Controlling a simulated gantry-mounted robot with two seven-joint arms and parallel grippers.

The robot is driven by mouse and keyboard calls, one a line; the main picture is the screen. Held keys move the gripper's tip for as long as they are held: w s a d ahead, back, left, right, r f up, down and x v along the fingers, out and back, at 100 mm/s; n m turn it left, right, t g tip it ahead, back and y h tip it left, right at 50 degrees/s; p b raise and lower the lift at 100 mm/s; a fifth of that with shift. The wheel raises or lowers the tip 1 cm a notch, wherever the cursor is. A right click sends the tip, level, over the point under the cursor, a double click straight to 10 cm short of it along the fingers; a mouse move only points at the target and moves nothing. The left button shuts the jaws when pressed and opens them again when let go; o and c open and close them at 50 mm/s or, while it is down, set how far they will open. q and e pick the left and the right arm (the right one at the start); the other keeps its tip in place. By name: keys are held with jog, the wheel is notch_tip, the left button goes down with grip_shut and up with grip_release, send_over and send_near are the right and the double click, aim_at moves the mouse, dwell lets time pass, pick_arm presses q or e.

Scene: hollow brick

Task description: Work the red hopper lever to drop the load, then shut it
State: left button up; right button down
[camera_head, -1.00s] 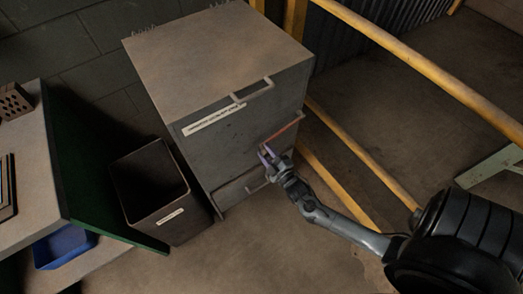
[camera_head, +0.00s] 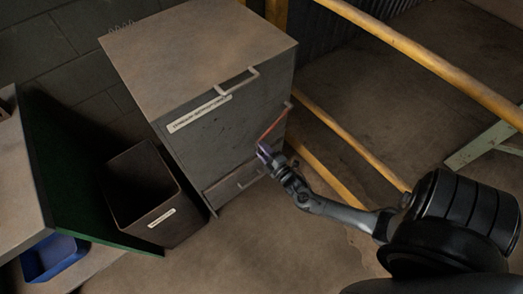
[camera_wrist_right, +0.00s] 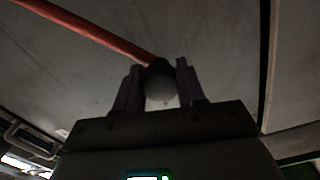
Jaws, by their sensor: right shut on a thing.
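The red hopper lever (camera_head: 274,126) runs along the front right side of the grey hopper cabinet (camera_head: 225,142), slanting down from the upper right to its lower left end. My right gripper (camera_head: 262,151) is at that lower end. In the right wrist view the red lever (camera_wrist_right: 92,31) comes in from the upper left to a dark, round-ended knob (camera_wrist_right: 159,87). My right gripper's fingers (camera_wrist_right: 157,88) stand on both sides of the knob, shut on it. The load is not visible. My left gripper is out of view.
A dark open bin (camera_head: 150,195) with a white label stands left of the cabinet. A yellow rail (camera_head: 430,65) runs along the right. A table with a green side (camera_head: 80,185) and a blue tray (camera_head: 52,257) are at the left. The floor in front is clear.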

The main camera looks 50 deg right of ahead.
jog(key=shift+d, duration=0.1)
dwell(0.3)
jog(key=c, duration=0.7)
grip_release()
jog(key=shift+o, duration=0.2)
jog(key=shift+s, duration=0.1)
jog(key=shift+s, duration=0.25)
jog(key=p+v, duration=0.3)
jog(key=v, duration=0.7)
